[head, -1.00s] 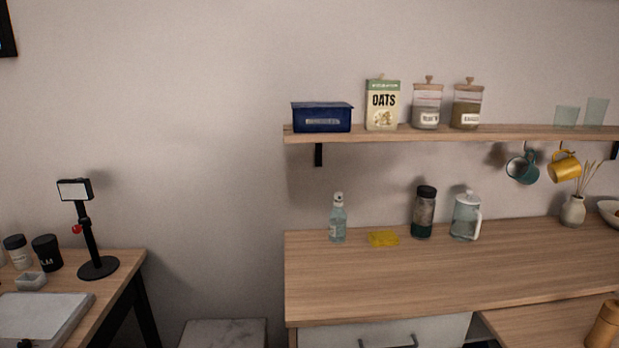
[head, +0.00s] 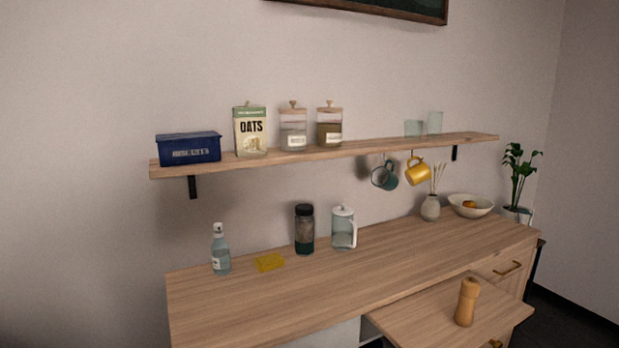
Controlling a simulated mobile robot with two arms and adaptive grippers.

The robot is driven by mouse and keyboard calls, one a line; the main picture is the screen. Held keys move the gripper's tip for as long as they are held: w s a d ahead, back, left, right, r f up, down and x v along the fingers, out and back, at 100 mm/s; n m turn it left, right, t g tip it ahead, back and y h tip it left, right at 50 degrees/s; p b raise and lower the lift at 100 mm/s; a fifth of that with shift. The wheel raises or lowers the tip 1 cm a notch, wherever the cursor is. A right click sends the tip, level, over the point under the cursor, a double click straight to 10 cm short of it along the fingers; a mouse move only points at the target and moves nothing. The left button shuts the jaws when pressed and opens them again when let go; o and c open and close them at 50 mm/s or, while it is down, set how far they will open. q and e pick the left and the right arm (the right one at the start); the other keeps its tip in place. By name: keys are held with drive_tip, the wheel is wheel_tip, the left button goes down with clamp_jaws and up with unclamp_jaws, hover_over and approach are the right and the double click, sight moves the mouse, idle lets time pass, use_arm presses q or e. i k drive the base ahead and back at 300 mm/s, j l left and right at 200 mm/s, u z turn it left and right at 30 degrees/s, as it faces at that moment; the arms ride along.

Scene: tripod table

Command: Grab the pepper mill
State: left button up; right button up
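A wooden pepper mill (head: 466,303) stands upright at the lower right of the head view. It is light orange-brown, with a narrowed neck and a rounded top. It stands on a lower wooden surface (head: 420,325) in front of the long counter (head: 300,292). Nothing touches it or hides it. Neither of my grippers shows in the head view.
A shelf (head: 370,149) with jars and hanging mugs runs above. The surface around the mill is clear.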

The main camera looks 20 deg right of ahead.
sight(463, 313)
drive_tip(key=z, duration=1.65)
